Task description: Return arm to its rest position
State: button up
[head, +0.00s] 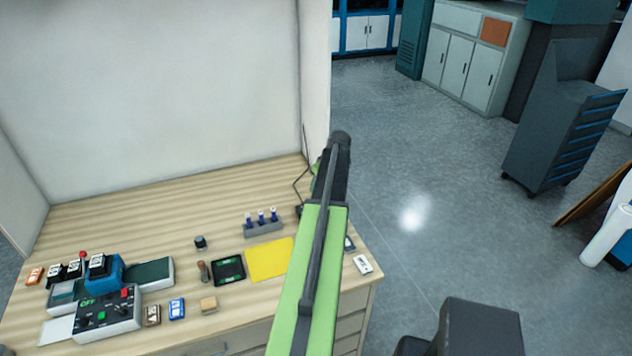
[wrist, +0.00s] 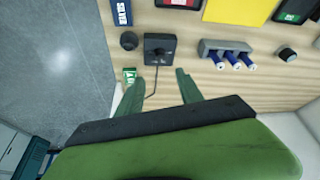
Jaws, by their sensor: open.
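My arm (head: 315,240) reaches out over the right end of the wooden workbench (head: 120,222) in the head view, and it hides part of the bench there. My gripper (wrist: 158,88) shows in the wrist view as two green fingers, spread apart with nothing held between them. Beyond the fingertips is a black square device (wrist: 160,48) with a cable running back between the fingers. A small green-and-white box (wrist: 129,76) lies beside the left finger. The gripper's fingers are not clearly visible in the head view.
A grey rack with blue-topped pieces (head: 263,226), a yellow sheet (head: 269,259) and a black tray (head: 228,270) lie on the bench. A machine with buttons (head: 108,318) stands at the left. Open floor (head: 430,235) lies to the right, with a dark drawer cabinet (head: 550,140) beyond.

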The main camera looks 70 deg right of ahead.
jog(key=shift+v, duration=0.9)
jog(key=shift+f, duration=0.1)
